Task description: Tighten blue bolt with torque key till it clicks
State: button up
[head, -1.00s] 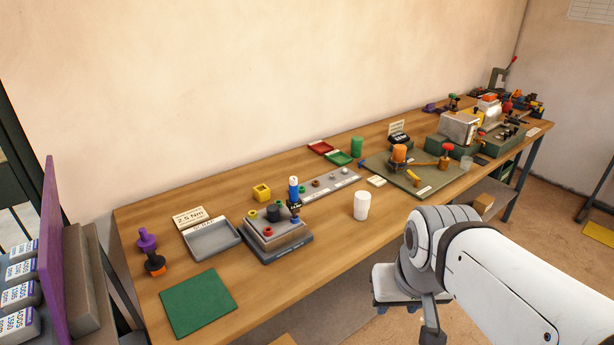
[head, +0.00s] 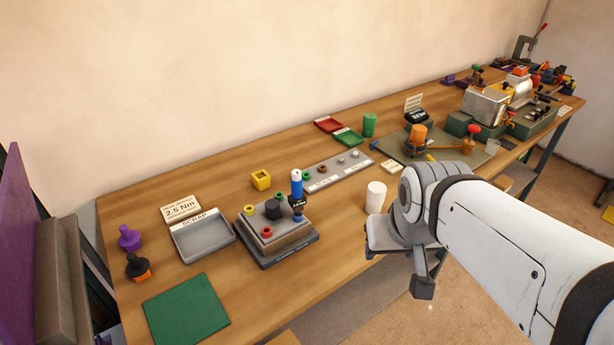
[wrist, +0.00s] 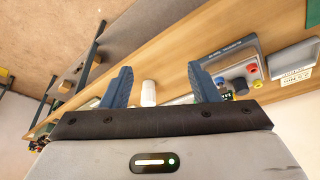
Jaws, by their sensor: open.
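A grey stepped fixture (head: 285,241) stands on the bench, with red, yellow, green and black round pieces on top. At its right back corner stands an upright blue cylinder (head: 297,184) with a pale top and a dark labelled base; I cannot tell whether it is the torque key or whether a blue bolt is under it. The fixture also shows in the wrist view (wrist: 224,60). My gripper (wrist: 162,84) is open and empty, its two blue-grey fingers apart. It is clear of the fixture; its fingers are not visible in the head view.
A white cylinder (head: 376,197) stands near the bench's front edge, close to my arm. A grey scrap tray (head: 203,250), a 2.5 Nm sign (head: 181,209), purple (head: 129,238) and black-orange (head: 138,267) knobs and a green mat (head: 187,309) lie left. More fixtures fill the far right.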

jog(key=shift+o, duration=0.7)
jog(key=w+a+f+t+b, duration=0.1)
jog(key=w+f+t+b, duration=0.1)
jog(key=w+f+b, duration=0.3)
jog(key=shift+w+f+t, duration=0.25)
jog(key=shift+w+t, duration=0.15)
jog(key=shift+w, duration=0.2)
jog(key=n+t+y+b, duration=0.5)
jog(key=t+y+b, duration=0.3)
jog(key=b, duration=1)
send_near(294, 193)
jog(key=shift+t+h, duration=0.3)
jog(key=shift+t, duration=0.3)
jog(key=w+f, duration=0.2)
jog(key=w+a+f, duration=0.1)
jog(key=w+f, duration=0.1)
jog(key=shift+w+a, duration=0.2)
jog(key=shift+w, duration=0.15)
jog(key=shift+w+a+r, duration=0.15)
jog(key=shift+a, duration=0.05)
jog(key=x, duration=0.7)
jog(key=shift+w+a+r, duration=0.1)
jog(key=shift+w+r, duration=0.05)
jog(key=shift+c, duration=0.2)
jog(key=c, duration=1.2)
jog(key=shift+b, duration=0.5)
